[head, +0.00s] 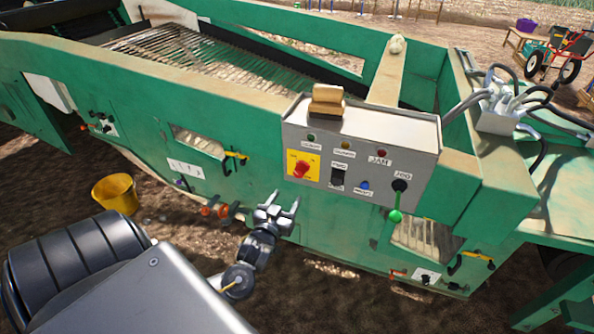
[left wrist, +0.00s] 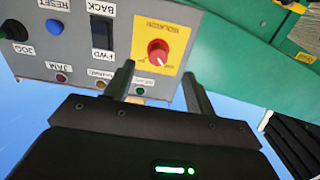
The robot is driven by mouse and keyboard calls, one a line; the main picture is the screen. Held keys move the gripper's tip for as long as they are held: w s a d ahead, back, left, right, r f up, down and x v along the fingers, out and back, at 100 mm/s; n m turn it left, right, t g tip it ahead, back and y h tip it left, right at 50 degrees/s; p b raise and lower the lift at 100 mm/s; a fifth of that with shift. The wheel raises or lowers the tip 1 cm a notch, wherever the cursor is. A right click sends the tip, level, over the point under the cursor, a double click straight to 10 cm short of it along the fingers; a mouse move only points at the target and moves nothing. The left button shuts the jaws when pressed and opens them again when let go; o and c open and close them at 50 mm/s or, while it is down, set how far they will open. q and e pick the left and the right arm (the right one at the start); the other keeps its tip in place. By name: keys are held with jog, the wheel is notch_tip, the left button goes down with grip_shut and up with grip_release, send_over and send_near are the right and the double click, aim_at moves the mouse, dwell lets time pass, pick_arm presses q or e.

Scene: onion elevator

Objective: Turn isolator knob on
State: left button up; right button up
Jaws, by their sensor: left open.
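The isolator knob (head: 302,169) is red on a yellow square plate (head: 290,158), at the left end of the grey control box (head: 360,146). My left gripper (head: 279,204) is open and empty, below and a little left of the knob in the head view. The left wrist view shows the panel upside down. There the red knob (left wrist: 158,52) lies just beyond the two spread fingers (left wrist: 157,80), roughly centred between them and apart from them. My right gripper is not in view.
The box also carries a black rocker switch (head: 338,176), a blue button (head: 365,185), a black jog knob (head: 400,185) and several small lamps. A tan block (head: 327,101) sits on top. A yellow bucket (head: 116,194) stands on the soil at left, beside the green machine (head: 130,110).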

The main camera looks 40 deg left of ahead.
aim_at(298, 175)
pick_arm(q)
jog(key=x, duration=0.3)
jog(key=r+p+x, duration=0.1)
jog(key=x, duration=0.6)
jog(key=shift+w+a+r+p, duration=0.1)
jog(key=shift+w+r+p, duration=0.15)
jog(key=shift+w+p, duration=0.1)
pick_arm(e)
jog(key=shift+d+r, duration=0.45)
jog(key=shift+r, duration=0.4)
